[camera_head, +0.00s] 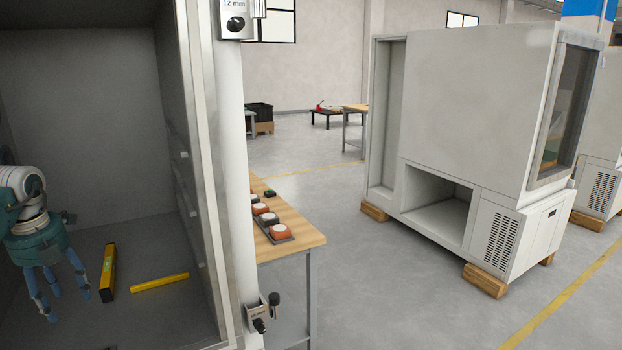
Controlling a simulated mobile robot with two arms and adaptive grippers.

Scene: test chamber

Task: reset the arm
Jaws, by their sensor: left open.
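My left gripper (60,285) hangs at the left edge, inside the open chamber (85,90). Its blue fingers point down and are spread apart, with nothing seen between them. A yellow and dark bar (107,272) lies on the chamber floor just right of the fingers. A second yellow bar (160,283) lies flat further right, apart from the gripper. My right gripper is not in view.
The chamber's side wall and door frame (200,150) stand right of my left arm. Beyond is a wooden table (300,236) with several red and grey round-topped items. A large grey cabinet (470,110) stands on wooden blocks at right. Open floor (370,300) lies between.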

